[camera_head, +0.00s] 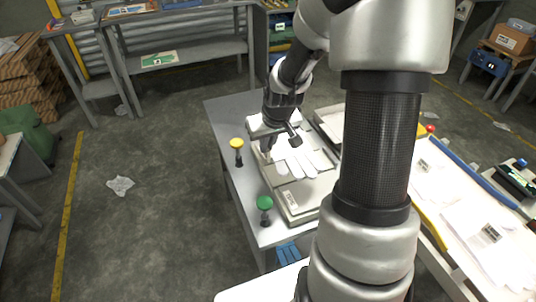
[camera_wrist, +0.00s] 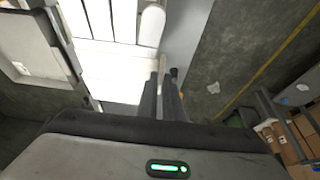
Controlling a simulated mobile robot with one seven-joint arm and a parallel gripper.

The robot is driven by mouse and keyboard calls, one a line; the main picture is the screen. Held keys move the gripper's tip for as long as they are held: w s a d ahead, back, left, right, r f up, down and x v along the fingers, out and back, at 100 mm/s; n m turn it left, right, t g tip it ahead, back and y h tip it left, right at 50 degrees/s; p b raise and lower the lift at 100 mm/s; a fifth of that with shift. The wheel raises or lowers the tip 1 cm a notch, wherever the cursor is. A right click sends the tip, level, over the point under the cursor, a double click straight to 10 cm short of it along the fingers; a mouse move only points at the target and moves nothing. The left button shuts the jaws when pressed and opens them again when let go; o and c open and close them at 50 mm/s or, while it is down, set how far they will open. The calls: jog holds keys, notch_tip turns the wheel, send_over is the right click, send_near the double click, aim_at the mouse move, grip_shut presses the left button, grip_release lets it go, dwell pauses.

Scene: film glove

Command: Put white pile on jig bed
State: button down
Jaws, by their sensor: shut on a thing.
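The white pile (camera_head: 306,161), flat with long finger-like strips, is over the grey jig bed (camera_head: 315,198) on the table. In the wrist view the white pile (camera_wrist: 112,72) fills the area left of the fingers. My gripper (camera_head: 267,154) is at the pile's left edge, fingers pointing down. In the wrist view my gripper (camera_wrist: 163,78) has its fingers close together, shut on the pile's edge. The exact grip is small and partly hidden. I cannot tell whether the pile rests fully on the bed.
A yellow-topped button (camera_head: 237,144) and a green-topped button (camera_head: 265,203) stand along the table's left side. A shallow tray (camera_head: 329,119) is behind the bed. At right is a bench with white sheets (camera_head: 485,235). My arm hides part of the table. The floor at left is mostly clear.

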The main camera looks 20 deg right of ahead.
jog(key=shift+w+d+f, duration=0.1)
jog(key=shift+d+f, duration=0.3)
jog(key=shift+d, duration=0.05)
jog(key=shift+f+b, duration=2)
jog(key=shift+f, duration=0.55)
jog(key=shift+f+b, duration=1.55)
jog(key=shift+f, duration=0.35)
jog(key=c, duration=1.8)
grip_release()
jog(key=shift+c, duration=0.2)
